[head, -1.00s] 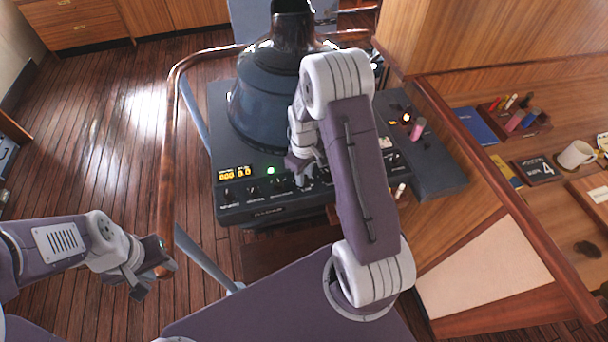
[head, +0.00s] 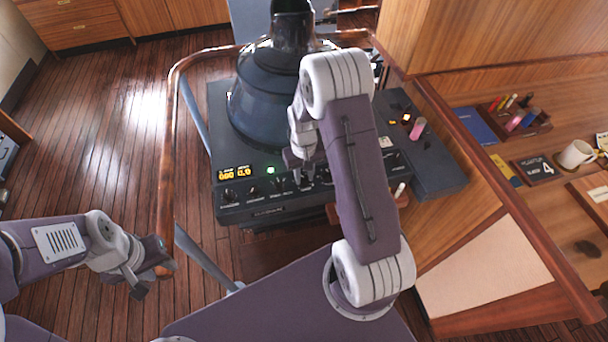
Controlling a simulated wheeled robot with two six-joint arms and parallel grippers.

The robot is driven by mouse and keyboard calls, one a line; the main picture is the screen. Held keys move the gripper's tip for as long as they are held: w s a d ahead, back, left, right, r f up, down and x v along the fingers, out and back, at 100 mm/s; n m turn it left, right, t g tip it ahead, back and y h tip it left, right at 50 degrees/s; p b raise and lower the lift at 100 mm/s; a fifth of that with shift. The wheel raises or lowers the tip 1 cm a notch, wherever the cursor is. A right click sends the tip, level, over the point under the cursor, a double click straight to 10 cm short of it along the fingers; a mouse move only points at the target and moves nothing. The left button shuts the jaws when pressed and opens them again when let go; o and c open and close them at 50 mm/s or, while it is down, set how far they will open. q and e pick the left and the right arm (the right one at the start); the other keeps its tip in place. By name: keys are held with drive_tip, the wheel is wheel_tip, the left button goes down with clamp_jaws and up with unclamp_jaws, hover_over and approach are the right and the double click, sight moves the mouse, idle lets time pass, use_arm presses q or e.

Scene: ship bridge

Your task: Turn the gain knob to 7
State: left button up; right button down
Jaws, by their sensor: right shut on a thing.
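The radar console (head: 265,205) is a dark panel with a row of black knobs along its front edge, below a dark blue viewing hood (head: 262,105). My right gripper (head: 304,181) points down at the panel and is shut on one knob of the row, mostly hidden by the jaws. The knob's pointer and scale cannot be read. An orange display (head: 234,173) and a green light (head: 270,170) are left of the gripper. My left gripper (head: 150,275) is apart from the console at lower left, with its jaws seemingly apart and empty.
A wooden rail (head: 168,150) curves around the console's left side. My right arm covers the panel's right part.

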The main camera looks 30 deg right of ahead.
drive_tip(key=m, duration=0.5)
drive_tip(key=shift+m, duration=0.3)
drive_tip(key=m, duration=1)
drive_tip(key=shift+w+m, duration=0.1)
drive_tip(key=shift+m, duration=2.4)
drive_tip(key=shift+r, duration=0.1)
drive_tip(key=c, duration=1.1)
unclamp_jaws()
drive_tip(key=shift+c, duration=0.2)
